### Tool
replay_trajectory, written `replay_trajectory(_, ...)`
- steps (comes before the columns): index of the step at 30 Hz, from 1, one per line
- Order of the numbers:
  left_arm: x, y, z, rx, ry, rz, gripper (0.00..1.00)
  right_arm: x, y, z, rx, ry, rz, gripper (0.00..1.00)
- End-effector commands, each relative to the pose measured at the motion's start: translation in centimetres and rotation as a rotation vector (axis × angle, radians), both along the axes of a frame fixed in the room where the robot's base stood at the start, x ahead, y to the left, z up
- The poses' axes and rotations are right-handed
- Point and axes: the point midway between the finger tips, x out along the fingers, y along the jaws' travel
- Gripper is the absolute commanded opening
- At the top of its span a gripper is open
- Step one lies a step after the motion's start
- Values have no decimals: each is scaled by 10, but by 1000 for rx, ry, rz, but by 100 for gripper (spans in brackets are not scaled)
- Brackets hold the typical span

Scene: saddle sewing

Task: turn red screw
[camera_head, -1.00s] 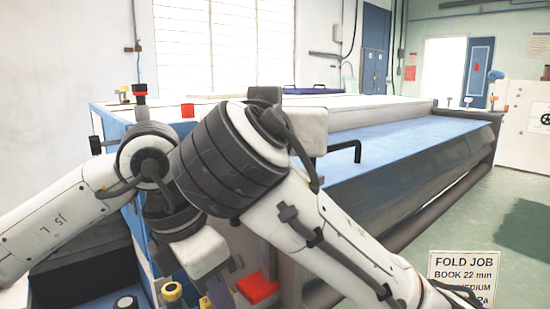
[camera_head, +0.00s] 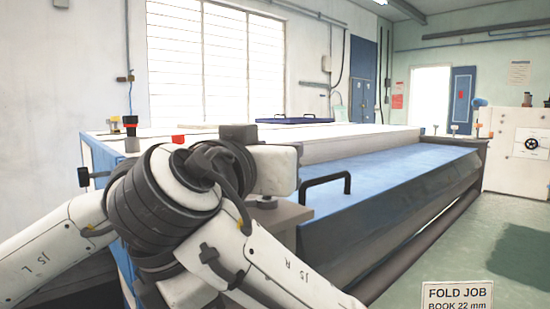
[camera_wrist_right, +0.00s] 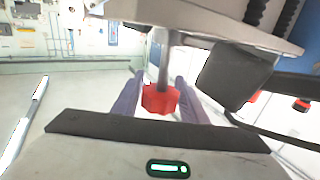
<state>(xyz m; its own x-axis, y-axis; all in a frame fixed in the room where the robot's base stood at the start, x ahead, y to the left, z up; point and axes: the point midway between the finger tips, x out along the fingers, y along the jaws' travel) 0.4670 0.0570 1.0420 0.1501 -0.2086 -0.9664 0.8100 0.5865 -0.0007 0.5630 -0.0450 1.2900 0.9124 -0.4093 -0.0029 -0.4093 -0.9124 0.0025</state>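A red screw knob (camera_wrist_right: 158,99) hangs at the lower end of a grey shaft (camera_wrist_right: 164,60) in the right wrist view. My right gripper (camera_wrist_right: 160,78) has its two purple fingers apart, one on each side of the knob. Narrow gaps seem to show between the fingers and the knob; I cannot tell whether either finger touches it. In the head view, my two arms cross the lower left in front of the blue machine. Both grippers are out of that view, and my left gripper shows in neither current view.
A pale plate (camera_wrist_right: 200,18) lies above the knob in the right wrist view, with a dark block (camera_wrist_right: 234,75) close to its right. In the head view, the long blue machine (camera_head: 400,180) has a black handle (camera_head: 325,187). Open green floor (camera_head: 470,240) lies to its right.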

Motion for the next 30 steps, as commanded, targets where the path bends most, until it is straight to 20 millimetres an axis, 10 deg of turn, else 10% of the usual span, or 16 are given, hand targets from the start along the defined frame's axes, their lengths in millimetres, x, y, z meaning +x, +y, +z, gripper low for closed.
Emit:
replay_trajectory(13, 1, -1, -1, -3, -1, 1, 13, 0, -1, 7, 1, -5, 0, 52)
replay_trajectory(30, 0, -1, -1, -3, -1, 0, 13, -2, 1, 97, 0, -4, 0, 52)
